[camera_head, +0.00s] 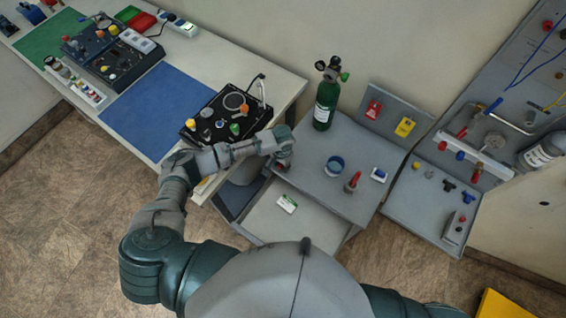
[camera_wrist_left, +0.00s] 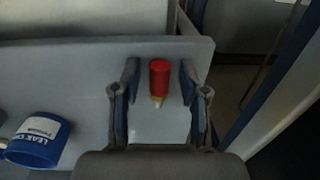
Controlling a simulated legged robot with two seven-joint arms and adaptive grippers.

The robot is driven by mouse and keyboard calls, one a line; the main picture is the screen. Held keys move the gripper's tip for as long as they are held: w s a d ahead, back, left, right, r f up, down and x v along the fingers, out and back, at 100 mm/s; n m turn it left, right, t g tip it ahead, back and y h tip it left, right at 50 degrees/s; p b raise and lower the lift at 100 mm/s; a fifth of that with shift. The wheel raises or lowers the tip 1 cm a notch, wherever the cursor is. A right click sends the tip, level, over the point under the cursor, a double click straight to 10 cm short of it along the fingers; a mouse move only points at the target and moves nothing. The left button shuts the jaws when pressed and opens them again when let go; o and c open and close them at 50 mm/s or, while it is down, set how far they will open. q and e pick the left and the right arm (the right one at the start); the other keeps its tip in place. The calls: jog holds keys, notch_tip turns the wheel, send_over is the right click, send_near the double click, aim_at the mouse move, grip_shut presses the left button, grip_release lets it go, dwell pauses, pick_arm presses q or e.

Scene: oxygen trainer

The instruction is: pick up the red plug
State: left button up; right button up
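The red plug (camera_wrist_left: 159,72), a red cylinder with a brass-coloured tip, lies on the grey bench top in the left wrist view. My left gripper (camera_wrist_left: 159,85) is open, with one finger on each side of the plug and a gap on both sides. In the head view my left gripper (camera_head: 284,155) is over the left part of the grey bench, and a bit of red (camera_head: 279,167) shows at its fingertips. My right gripper is out of view; only part of that arm shows at the bottom.
A green cylinder (camera_head: 326,103) stands behind. An open drawer (camera_head: 270,218) is below. A black control box (camera_head: 226,116) is on the table at left.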

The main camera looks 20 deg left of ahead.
pick_arm(q)
grip_shut()
